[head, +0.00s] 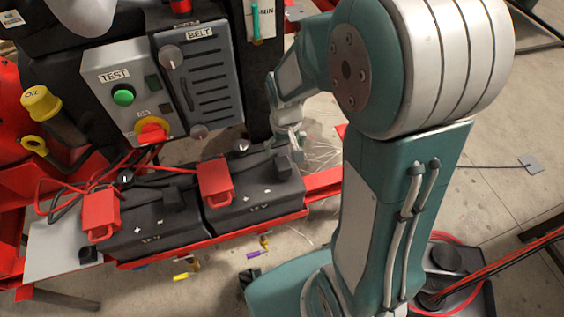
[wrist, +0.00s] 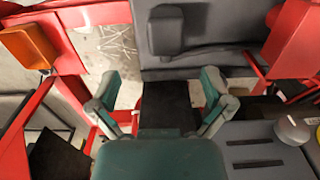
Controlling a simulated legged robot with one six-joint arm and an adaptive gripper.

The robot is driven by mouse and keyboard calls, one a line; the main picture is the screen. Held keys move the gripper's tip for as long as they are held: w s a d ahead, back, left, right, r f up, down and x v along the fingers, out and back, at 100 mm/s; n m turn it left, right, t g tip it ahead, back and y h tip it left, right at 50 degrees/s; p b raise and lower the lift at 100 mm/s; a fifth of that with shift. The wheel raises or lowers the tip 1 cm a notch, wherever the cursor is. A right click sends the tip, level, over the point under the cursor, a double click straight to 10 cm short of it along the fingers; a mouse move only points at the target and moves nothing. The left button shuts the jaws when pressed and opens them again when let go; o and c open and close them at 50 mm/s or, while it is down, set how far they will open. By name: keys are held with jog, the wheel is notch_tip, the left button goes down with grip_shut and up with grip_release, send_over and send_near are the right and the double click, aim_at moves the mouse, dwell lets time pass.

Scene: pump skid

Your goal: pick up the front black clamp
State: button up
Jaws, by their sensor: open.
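Two black batteries sit side by side on the red skid in the head view. A dark block-shaped clamp (head: 283,168) stands on the right battery (head: 245,200), and a similar one (head: 172,196) stands on the left battery (head: 150,228). I cannot tell for sure which is the front one. In the wrist view a dark clamp (wrist: 165,30) rises from a battery top beyond my fingers. In the head view my gripper (head: 290,140) is small, just behind the right battery's clamp; contact cannot be told.
Red clamps (head: 215,180) (head: 101,213) with red cables sit on the batteries. Behind stand a TEST box (head: 118,95) and a slotted BELT panel (head: 200,80). A knob (wrist: 292,130) lies right of my gripper in the wrist view. Red frame rails run close by.

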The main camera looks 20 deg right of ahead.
aim_at(282, 162)
jog(key=f, duration=0.4)
jog(key=shift+a, duration=0.4)
notch_tip(282, 162, down, 5)
jog(key=shift+d+r, duration=0.1)
jog(key=shift+d, duration=0.05)
jog(key=shift+f, duration=0.4)
jog(key=shift+a, duration=0.2)
jog(key=c, duration=1.4)
